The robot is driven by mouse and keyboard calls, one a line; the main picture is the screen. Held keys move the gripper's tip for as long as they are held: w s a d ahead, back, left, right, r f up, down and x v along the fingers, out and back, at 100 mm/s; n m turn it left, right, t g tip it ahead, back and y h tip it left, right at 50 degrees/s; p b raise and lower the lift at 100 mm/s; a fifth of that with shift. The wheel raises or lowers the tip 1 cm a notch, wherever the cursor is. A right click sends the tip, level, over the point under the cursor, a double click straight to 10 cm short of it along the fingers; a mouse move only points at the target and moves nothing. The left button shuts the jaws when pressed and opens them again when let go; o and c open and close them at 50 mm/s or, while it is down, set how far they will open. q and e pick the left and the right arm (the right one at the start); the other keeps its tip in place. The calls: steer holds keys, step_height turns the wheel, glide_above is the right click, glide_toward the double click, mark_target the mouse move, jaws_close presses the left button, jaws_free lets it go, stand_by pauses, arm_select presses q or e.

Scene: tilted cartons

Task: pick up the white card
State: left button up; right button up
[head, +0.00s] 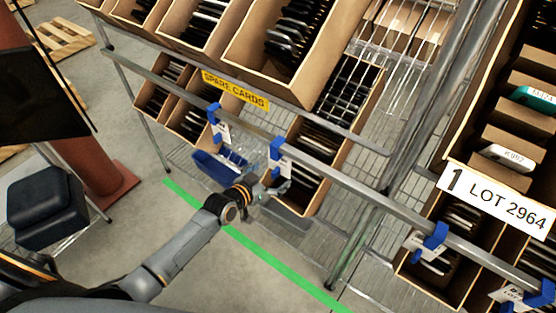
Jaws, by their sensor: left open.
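A white card with dark lettering (508,157) stands in a cardboard carton on the right-hand rack. Small white cards also hang under blue clips on the rack rails, one just above my left gripper (284,188). My left arm reaches in from the lower left. Its gripper is open, at the front of a lower tilted carton (304,211) of dark cards. I see nothing between its fingers, but they are small here. The white lettered card is far to the right of this gripper. My right gripper is not in view.
A rack post (408,115) stands between the racks. The floor by the green line (270,258) is clear.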

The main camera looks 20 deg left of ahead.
arm_select(q)
steer(key=shift+x, duration=0.95)
steer(key=shift+s+a+f, duration=0.1)
jaws_close()
